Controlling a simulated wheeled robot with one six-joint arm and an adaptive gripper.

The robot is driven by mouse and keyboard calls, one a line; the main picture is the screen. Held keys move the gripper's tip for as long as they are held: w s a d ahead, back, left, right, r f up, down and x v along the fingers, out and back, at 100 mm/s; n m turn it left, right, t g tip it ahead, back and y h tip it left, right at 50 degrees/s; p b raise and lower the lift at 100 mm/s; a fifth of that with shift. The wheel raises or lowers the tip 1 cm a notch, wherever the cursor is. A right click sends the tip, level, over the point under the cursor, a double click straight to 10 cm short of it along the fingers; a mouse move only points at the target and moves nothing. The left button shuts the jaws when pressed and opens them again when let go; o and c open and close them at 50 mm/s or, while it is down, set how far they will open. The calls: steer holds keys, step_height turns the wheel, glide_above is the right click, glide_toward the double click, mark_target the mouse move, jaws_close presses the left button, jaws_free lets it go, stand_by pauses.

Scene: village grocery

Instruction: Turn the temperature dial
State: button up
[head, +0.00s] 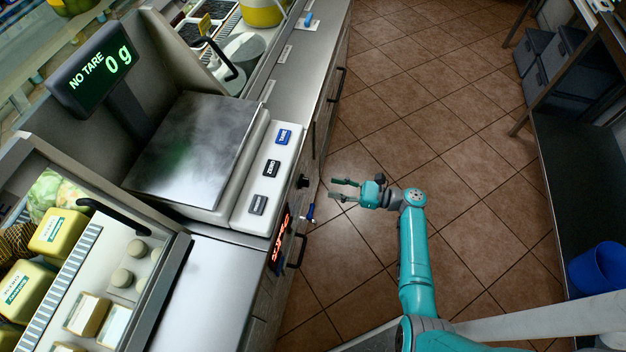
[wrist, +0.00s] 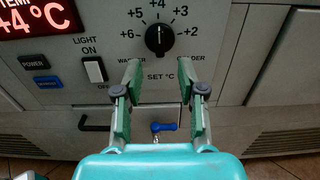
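The temperature dial (wrist: 158,39) is a round black knob on a light panel in the wrist view. Its white mark points up towards +4, on a scale running from +6 at left to +2 at right. In the head view the dial (head: 304,181) shows as a small black knob on the counter front. My gripper (wrist: 161,68) is open and empty, its two green fingers below and to either side of the dial in the picture. In the head view my gripper (head: 332,189) points left at the counter front, with a gap between its tips and the dial.
A red display (wrist: 38,17) reads +4°C. A white light switch (wrist: 94,69), a blue button (wrist: 47,82) and a blue-handled tap (wrist: 164,127) are nearby. A door handle (wrist: 96,123) sticks out below. The scale (head: 197,150) stands on the counter. The tiled floor (head: 440,110) is open.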

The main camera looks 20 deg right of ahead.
mark_target(305, 182)
steer(key=x, duration=0.7)
steer(key=shift+a, duration=0.25)
steer(key=shift+w, duration=0.15)
jaws_close()
